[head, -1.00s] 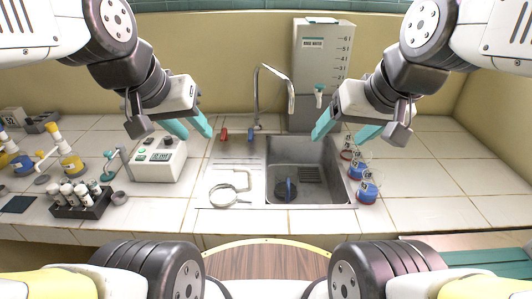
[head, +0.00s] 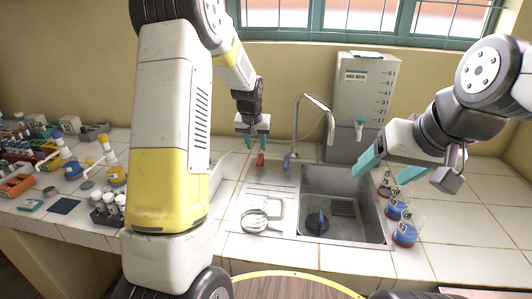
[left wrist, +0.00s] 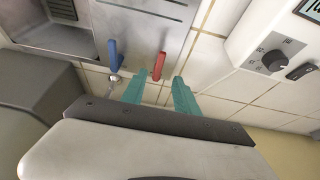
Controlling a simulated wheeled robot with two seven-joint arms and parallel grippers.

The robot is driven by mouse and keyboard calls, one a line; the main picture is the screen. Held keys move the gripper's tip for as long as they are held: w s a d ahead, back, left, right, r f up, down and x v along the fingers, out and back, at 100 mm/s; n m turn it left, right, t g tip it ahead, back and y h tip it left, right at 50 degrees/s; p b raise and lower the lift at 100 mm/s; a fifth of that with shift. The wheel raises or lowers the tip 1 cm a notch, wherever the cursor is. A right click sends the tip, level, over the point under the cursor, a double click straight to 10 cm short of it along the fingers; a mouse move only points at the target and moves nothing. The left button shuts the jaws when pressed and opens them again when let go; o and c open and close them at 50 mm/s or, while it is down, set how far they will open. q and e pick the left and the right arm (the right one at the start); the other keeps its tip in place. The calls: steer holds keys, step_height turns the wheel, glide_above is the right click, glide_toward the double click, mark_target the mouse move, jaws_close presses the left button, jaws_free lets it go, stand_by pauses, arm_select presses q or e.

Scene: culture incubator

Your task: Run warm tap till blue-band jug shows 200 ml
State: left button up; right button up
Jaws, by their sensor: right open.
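The red tap lever (head: 261,159) and blue tap lever (head: 286,162) stand behind the sink beside the curved spout (head: 297,125). In the left wrist view, the red lever (left wrist: 159,66) lies just beyond and between my open left fingertips; the blue lever (left wrist: 113,55) is to its left. My left gripper (head: 258,142) is empty at the red lever; contact is unclear. A dark round thing with a blue upright part (head: 318,220) is in the sink; I cannot tell whether it is the jug. No water stream is visible. My right gripper (head: 388,173) is open and empty right of the sink.
Several blue-and-clear vessels, one a blue one (head: 405,235), stand right of the sink. A graduated water tank (head: 362,95) is behind. My left arm hides part of the counter.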

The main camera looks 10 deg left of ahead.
mark_target(259, 161)
arm_select(q)
steer(key=x, duration=0.9)
steer(key=shift+r, duration=0.1)
steer(key=shift+c, duration=0.3)
jaws_close()
stand_by(1.0)
